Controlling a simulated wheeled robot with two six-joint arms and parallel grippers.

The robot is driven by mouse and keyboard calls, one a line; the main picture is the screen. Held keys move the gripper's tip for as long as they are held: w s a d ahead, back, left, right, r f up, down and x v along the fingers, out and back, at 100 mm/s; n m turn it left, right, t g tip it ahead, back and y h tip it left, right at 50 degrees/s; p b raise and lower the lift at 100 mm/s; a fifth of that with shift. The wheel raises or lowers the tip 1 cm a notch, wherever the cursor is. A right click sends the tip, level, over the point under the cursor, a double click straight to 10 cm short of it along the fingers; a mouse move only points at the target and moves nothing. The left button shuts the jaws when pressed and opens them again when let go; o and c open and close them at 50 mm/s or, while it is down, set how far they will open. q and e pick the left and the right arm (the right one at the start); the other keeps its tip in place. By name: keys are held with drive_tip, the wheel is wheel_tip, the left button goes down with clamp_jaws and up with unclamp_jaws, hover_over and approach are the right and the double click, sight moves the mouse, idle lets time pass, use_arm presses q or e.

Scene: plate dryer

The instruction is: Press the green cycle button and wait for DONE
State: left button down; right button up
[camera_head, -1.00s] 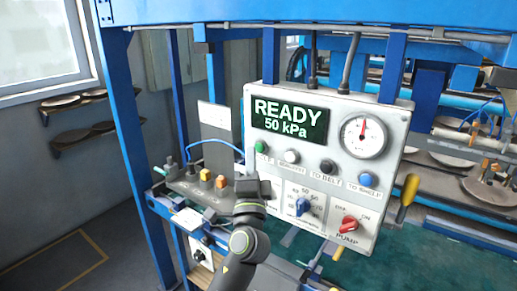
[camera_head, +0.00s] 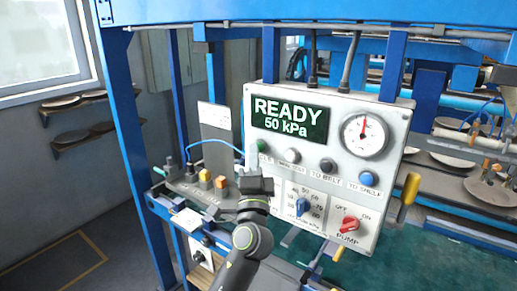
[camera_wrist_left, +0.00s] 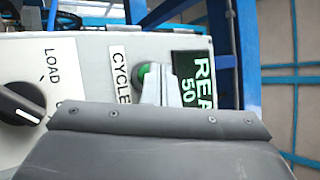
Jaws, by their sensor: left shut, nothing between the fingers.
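The green cycle button (camera_head: 263,145) is at the left of the button row on the grey control panel (camera_head: 337,135). The panel's display (camera_head: 289,121) reads READY 50 kPa. My left gripper (camera_head: 256,172) is just below the green button in the head view, its fingers mostly hidden behind its own body. In the left wrist view its shut, empty fingertips (camera_wrist_left: 160,75) overlap the green button (camera_wrist_left: 147,72) beside the CYCLE label (camera_wrist_left: 121,74). Whether they touch it cannot be told. My right gripper is not in view.
A blue frame post (camera_head: 130,140) stands at the left.

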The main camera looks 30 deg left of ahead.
use_arm(q)
drive_tip(key=shift+w, duration=0.3)
drive_tip(key=shift+s, duration=0.2)
idle(0.4)
drive_tip(key=shift+s, duration=0.7)
